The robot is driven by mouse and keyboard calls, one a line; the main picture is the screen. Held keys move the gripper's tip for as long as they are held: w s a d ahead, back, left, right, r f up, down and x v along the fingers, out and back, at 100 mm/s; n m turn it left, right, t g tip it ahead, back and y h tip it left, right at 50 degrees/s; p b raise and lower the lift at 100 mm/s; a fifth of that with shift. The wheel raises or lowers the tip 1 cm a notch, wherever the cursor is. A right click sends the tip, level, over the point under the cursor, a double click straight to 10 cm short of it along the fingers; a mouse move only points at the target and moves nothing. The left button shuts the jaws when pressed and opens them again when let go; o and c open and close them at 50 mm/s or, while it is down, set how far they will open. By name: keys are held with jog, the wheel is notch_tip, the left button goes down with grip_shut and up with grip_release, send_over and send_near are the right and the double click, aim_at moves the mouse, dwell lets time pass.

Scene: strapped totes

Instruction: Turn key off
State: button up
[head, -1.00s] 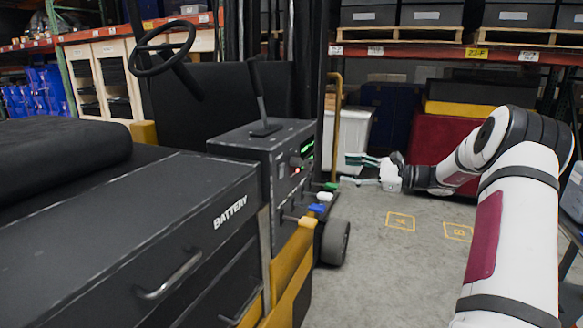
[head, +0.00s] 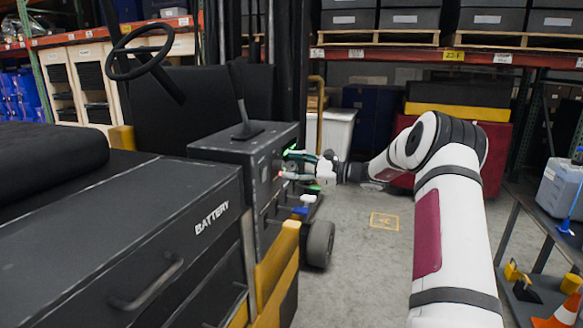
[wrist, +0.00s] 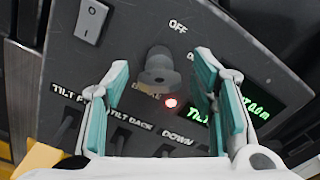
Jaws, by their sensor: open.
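The key switch (wrist: 160,68) is a dark grey knob on the black control panel (wrist: 130,35) in the wrist view. The word OFF is printed above it, and a red light (wrist: 170,102) glows just below it. My gripper (wrist: 160,64) is open, its two teal-padded fingers on either side of the knob with gaps between. I cannot tell how far the fingertips are from the panel. In the head view my gripper (head: 286,165) is at the panel face of the forklift's black console (head: 225,155), and the knob is hidden there.
A rocker switch (wrist: 91,22) sits at the panel's upper left. A green display (wrist: 250,105) is partly behind the right finger. Levers (wrist: 115,142) labelled TILT and DOWN stand along the bottom.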

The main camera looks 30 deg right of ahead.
jog(key=shift+w+a, duration=0.2)
jog(key=c, duration=1.2)
jog(key=shift+o, duration=0.2)
